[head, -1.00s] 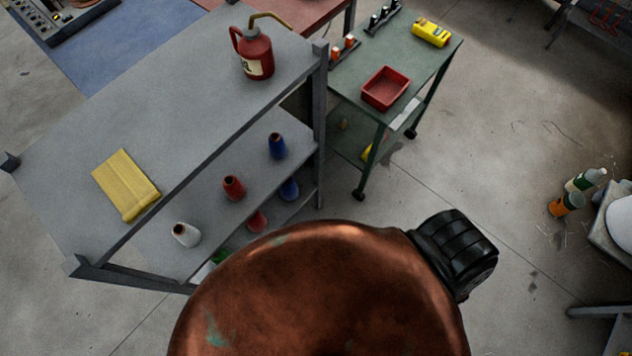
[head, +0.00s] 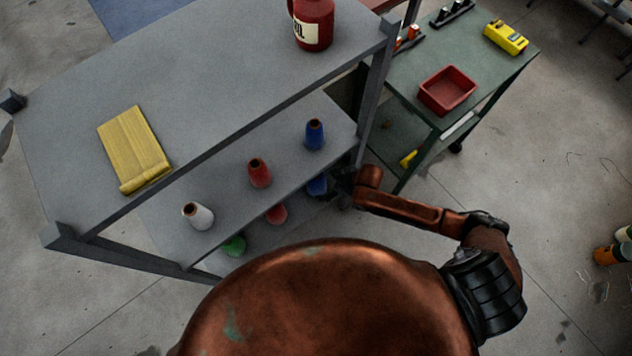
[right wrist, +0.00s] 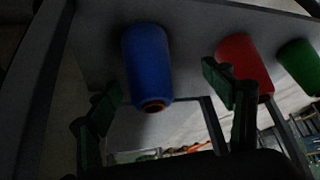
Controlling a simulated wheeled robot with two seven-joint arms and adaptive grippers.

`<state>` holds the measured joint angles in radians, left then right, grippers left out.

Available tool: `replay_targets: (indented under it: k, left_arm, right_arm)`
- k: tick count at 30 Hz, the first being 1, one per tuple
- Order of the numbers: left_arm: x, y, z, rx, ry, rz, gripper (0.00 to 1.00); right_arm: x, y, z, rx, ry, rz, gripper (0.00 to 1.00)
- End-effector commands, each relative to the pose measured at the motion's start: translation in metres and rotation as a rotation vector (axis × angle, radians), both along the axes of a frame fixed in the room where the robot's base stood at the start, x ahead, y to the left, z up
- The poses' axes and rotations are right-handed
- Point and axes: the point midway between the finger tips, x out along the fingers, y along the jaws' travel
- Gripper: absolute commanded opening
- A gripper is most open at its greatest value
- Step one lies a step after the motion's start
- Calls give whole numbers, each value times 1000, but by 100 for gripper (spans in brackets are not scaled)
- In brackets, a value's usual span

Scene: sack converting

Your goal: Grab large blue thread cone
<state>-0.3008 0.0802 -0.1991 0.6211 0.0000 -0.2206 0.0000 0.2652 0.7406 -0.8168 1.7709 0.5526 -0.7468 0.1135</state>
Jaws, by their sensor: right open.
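A blue thread cone (head: 317,186) stands on the lower shelf, partly hidden by the shelf above. Another blue cone (head: 315,134) stands upright on the middle shelf. My right gripper (head: 343,187) is at the lower shelf's right end, beside the lower blue cone. In the right wrist view the picture is upside down; a blue cone (right wrist: 147,58) shows ahead between the open fingers of my right gripper (right wrist: 162,85), with nothing held. Whether the fingers are around it or short of it, I cannot tell. My left gripper is out of view.
A red cone (head: 259,173) and a white cone (head: 198,215) share the middle shelf; a red cone (head: 276,213) and a green cone (head: 234,246) share the lower one. A grey shelf post (head: 374,88) rises close to my right gripper. A green cart (head: 487,62) stands to the right.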

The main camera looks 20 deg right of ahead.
Motion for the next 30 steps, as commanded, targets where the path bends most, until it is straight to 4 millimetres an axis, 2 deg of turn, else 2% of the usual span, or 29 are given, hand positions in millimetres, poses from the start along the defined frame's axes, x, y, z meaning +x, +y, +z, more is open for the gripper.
replay_targets:
  k: [1,4,14,24,30]
  left_arm:
    - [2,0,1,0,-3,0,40]
    - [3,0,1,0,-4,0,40]
    - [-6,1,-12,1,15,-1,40]
    - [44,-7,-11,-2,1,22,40]
    - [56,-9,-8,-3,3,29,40]
  right_arm:
    - [6,-10,-1,-11,-3,-4,74]
    - [14,-14,-3,-13,-9,-4,74]
    - [29,-3,-28,-12,-11,-5,74]
    - [51,19,-53,-11,-9,-6,74]
    - [56,22,-59,-12,-11,-5,74]
